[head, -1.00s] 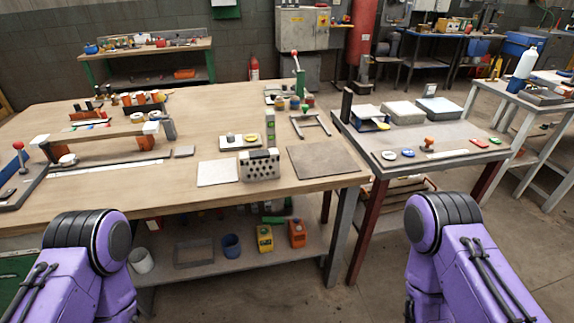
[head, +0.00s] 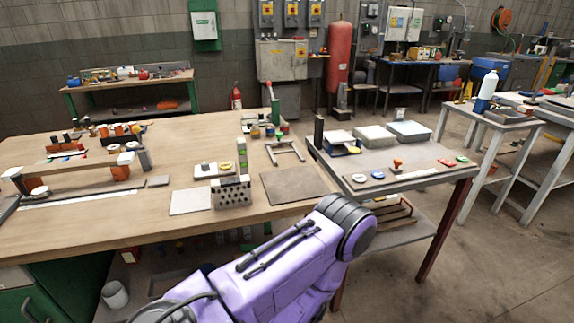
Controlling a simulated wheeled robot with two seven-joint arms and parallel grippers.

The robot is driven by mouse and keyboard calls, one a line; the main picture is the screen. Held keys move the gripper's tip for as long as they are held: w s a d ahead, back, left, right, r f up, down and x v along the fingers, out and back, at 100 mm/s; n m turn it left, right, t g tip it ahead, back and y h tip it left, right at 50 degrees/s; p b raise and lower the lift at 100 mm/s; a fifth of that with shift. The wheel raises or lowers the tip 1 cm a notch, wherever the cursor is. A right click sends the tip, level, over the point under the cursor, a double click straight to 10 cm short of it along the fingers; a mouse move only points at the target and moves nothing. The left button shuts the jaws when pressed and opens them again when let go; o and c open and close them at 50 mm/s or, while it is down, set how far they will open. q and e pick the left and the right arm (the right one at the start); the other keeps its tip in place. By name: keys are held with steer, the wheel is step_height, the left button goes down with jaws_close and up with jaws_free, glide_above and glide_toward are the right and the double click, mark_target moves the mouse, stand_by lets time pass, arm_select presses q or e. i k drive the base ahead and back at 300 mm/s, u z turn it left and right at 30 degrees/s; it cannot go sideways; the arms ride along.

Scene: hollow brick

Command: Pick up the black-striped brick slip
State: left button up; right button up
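No brick slip with black stripes can be made out for certain at this size. A grey hollow brick (head: 232,192) with dark holes in its front face stands on the wooden workbench (head: 125,222). A narrow upright piece with green on it (head: 241,155) stands just behind the brick. A small white block with a yellow round piece (head: 212,170) lies to its left. Neither gripper shows. One purple arm link of mine crosses the lower middle and covers part of the bench's front edge.
A pale flat plate (head: 190,201) and a dark flat plate (head: 294,187) lie beside the brick. A raised wooden shelf (head: 70,160) stands on the bench's left. A grey side table (head: 395,168) at right holds pale blocks and small coloured discs.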

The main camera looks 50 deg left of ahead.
mark_target(228, 193)
steer(key=z, duration=0.05)
steer(key=i, duration=2.25)
steer(key=u, duration=2.9)
